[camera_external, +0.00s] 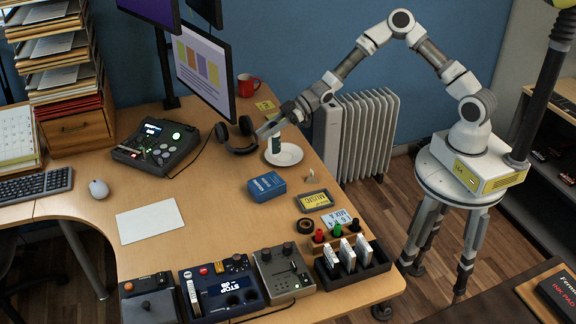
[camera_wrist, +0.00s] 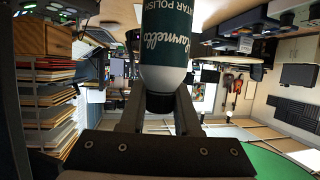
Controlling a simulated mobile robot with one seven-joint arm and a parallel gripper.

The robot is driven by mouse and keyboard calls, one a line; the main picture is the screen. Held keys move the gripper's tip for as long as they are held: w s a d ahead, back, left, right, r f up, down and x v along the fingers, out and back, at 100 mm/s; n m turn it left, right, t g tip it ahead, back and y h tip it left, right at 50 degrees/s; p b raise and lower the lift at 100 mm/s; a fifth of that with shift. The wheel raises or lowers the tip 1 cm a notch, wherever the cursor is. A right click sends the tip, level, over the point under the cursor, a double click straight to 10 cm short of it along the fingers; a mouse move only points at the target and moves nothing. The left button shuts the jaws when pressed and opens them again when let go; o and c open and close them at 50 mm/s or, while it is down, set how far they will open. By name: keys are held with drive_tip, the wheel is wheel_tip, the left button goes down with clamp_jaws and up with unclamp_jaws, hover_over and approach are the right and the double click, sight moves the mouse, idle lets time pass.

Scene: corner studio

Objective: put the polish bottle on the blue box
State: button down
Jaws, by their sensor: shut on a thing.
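The polish bottle (camera_wrist: 165,45), white with a dark green label and a black cap, fills the upper middle of the wrist view between my fingers. In the external view the bottle (camera_external: 276,145) is small, below my gripper (camera_external: 271,129), which is shut on it. It is over the white plate (camera_external: 292,157); I cannot tell whether it touches the plate. The blue box (camera_external: 267,187) lies flat on the desk, nearer the camera than the plate, with its top bare.
Black headphones (camera_external: 238,146) lie left of the plate, and a red mug (camera_external: 247,84) stands behind. A yellow MUSIC sign (camera_external: 312,201) and a rack of cards (camera_external: 352,262) are right of and in front of the box. Bare desk lies between the box and the white sheet (camera_external: 150,221).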

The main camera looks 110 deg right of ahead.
drive_tip(key=w+a+f+b, duration=0.1)
drive_tip(key=w+a+f, duration=0.2)
drive_tip(key=f, duration=0.4)
drive_tip(key=shift+w+a+f+b, duration=0.2)
drive_tip(key=shift+w+a+b, duration=0.15)
drive_tip(key=shift+w, duration=0.3)
drive_tip(key=shift+f, duration=0.2)
drive_tip(key=c, duration=0.6)
unclamp_jaws()
drive_tip(key=shift+r, duration=0.1)
